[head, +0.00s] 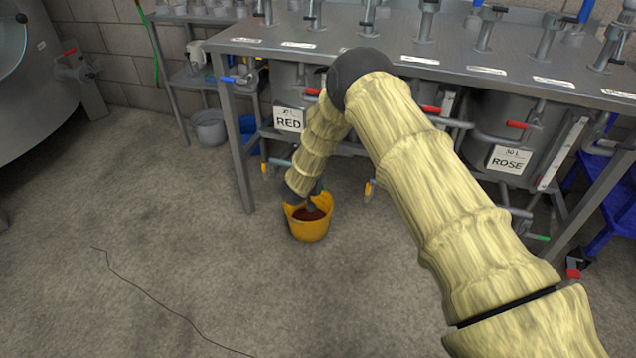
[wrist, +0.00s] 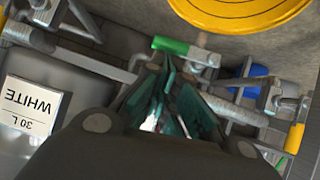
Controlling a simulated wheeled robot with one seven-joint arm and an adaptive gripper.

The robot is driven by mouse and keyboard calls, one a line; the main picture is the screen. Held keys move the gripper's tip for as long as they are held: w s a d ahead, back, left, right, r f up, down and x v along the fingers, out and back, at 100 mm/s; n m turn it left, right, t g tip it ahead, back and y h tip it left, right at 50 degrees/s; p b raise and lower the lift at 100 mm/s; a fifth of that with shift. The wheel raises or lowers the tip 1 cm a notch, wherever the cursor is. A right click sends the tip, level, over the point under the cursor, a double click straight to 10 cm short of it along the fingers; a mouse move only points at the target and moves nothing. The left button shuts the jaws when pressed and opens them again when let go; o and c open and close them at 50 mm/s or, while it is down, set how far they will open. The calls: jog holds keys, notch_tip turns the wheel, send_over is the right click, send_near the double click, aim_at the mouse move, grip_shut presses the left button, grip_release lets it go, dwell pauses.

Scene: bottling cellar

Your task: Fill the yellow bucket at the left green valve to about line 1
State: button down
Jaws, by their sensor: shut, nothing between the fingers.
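The yellow bucket (head: 309,231) stands upright on the floor by the table's front edge, with dark reddish-brown contents whose level against any line I cannot read. Its yellow curve also shows at the top of the wrist view (wrist: 240,14). A green valve handle (wrist: 171,45) is just beyond my fingertips in the wrist view; I cannot tell whether they touch. My gripper (wrist: 170,78) is shut and empty. In the head view my wrist is over the bucket's far rim and the fingers are hidden.
A steel table (head: 330,48) holds taps above tanks labelled RED (head: 289,119) and ROSE (head: 507,160). The wrist view shows a WHITE label (wrist: 32,105) and a yellow-handled valve (wrist: 296,138). A grey bucket (head: 209,128) stands left.

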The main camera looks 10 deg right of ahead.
jog(key=w+r+p+v, duration=0.15)
jog(key=p+v, duration=0.35)
jog(key=v, duration=0.7)
jog(key=s+a+f+t+h+b, duration=0.1)
jog(key=s+f+t+h+b, duration=0.35)
jog(key=b, duration=0.95)
jog(key=w+d+f+y+b, duration=0.1)
jog(key=w+d+f+b, duration=0.1)
jog(key=w, duration=0.3)
jog(key=w+d+f+t+y+b, duration=0.1)
jog(key=w+d+f+b, duration=0.1)
jog(key=w+b, duration=0.3)
jog(key=shift+w+d+f, duration=0.3)
jog(key=shift+d, duration=0.45)
